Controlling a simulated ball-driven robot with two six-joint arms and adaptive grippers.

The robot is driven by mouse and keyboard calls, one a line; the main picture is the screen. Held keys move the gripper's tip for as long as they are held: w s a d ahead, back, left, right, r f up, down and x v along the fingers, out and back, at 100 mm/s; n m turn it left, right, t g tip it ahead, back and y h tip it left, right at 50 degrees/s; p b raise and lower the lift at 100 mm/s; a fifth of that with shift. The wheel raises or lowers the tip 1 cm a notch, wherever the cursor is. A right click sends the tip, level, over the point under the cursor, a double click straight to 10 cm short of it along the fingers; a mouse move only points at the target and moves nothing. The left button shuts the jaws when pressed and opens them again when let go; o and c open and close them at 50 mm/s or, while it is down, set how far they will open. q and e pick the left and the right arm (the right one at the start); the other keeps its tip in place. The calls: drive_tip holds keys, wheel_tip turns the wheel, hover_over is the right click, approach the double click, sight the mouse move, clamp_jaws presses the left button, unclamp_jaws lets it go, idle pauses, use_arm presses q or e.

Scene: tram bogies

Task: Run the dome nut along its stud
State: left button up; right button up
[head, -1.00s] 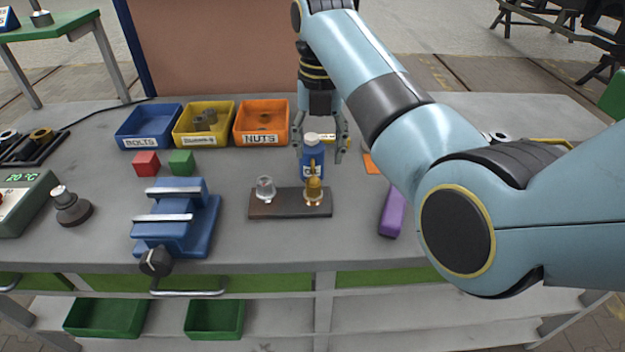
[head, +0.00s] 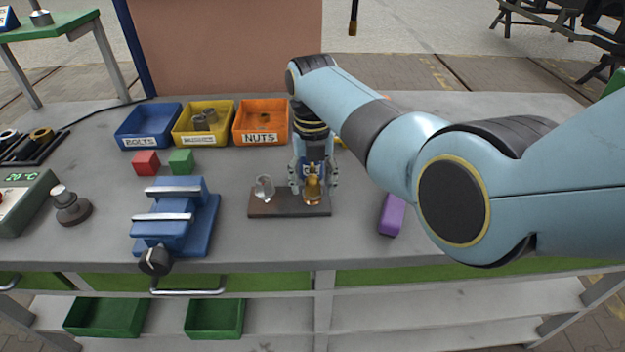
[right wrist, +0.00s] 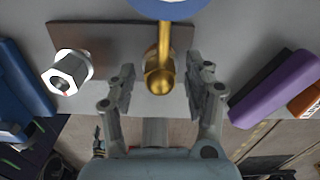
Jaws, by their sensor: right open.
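The brass dome nut (head: 313,190) is at the right end of a brown plate (head: 287,209). My right gripper (head: 313,180) is lowered over it, fingers apart. In the right wrist view the dome nut (right wrist: 159,80) lies between the two open fingers (right wrist: 161,88), with a gap on each side. A brass-coloured rod (right wrist: 164,40) runs from the nut towards the top of that view; I cannot tell whether it is the stud. My left gripper is not in view.
A silver nut-like piece (right wrist: 66,72) is at the plate's left end. A blue vise (head: 178,220) stands to the left, a purple block (head: 391,215) to the right. Blue (head: 149,126), yellow (head: 203,122) and orange (head: 262,122) bins stand behind. The bench in front of the plate is clear.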

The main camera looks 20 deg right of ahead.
clamp_jaws()
idle(0.3)
drive_tip(key=shift+r+m, duration=0.1)
drive_tip(key=shift+m, duration=0.2)
